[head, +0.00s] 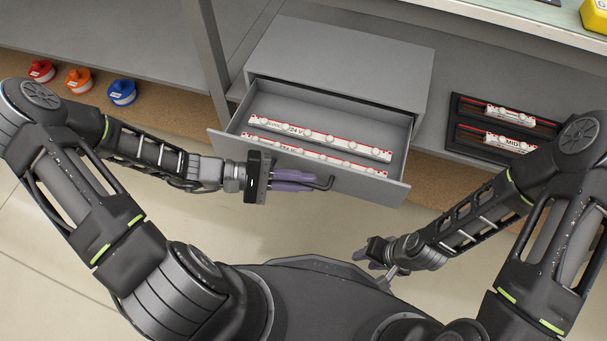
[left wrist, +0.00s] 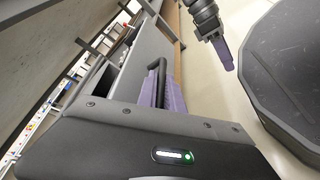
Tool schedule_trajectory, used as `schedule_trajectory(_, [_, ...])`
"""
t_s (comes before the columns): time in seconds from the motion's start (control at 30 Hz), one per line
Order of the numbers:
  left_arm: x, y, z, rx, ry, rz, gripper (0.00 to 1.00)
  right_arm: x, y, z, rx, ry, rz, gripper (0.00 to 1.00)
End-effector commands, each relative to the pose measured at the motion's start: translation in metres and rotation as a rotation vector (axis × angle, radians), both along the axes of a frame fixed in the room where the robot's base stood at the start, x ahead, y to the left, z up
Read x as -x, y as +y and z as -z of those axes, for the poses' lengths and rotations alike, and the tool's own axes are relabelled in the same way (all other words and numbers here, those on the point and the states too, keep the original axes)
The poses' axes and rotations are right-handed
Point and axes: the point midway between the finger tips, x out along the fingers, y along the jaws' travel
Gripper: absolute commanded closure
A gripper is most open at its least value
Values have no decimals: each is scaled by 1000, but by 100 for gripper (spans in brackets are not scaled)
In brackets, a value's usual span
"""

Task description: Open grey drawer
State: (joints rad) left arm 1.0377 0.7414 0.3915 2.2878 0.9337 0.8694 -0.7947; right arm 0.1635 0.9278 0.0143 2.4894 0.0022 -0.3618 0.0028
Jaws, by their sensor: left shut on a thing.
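The grey drawer (head: 228,149) is pulled well out of its grey cabinet (head: 340,62) in the head view. Its black handle (head: 325,184) is on the front panel. My left gripper (head: 300,181) is at the handle, its purple fingers shut on it. The left wrist view shows the purple fingers (left wrist: 168,92) around the handle (left wrist: 162,80) against the drawer front. My right gripper (head: 373,257) is low, near my base and apart from the drawer; its jaw opening is not clear.
Inside the drawer lie two white light strips (head: 320,137) with red marks. Red, orange and blue round items (head: 79,80) stand on the shelf at left. A black tray (head: 460,122) with strips is right of the cabinet. The floor (head: 290,235) before the drawer is clear.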

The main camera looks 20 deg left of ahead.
Motion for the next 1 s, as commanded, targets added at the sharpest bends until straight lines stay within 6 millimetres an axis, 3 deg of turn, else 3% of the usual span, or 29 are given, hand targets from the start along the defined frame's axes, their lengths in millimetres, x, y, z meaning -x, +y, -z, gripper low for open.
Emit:
schedule_trajectory(0.1, [-1,2,1,-4,1,-3,100,0,0,0,0,0,0,64])
schedule_trajectory(0.13, [-1,2,1,-4,1,-3,88,0,0,0,0,0,0,64])
schedule_trajectory(0.23, [-1,1,1,-3,0,-3,80,0,0,0,0,0,0,64])
schedule_trajectory(0.57, [0,4,-1,-2,0,-2,80,0,0,-1,0,0,0,64])
schedule_trajectory(1.0, [16,63,-15,-5,0,-5,80,4,4,-17,-6,7,-10,64])
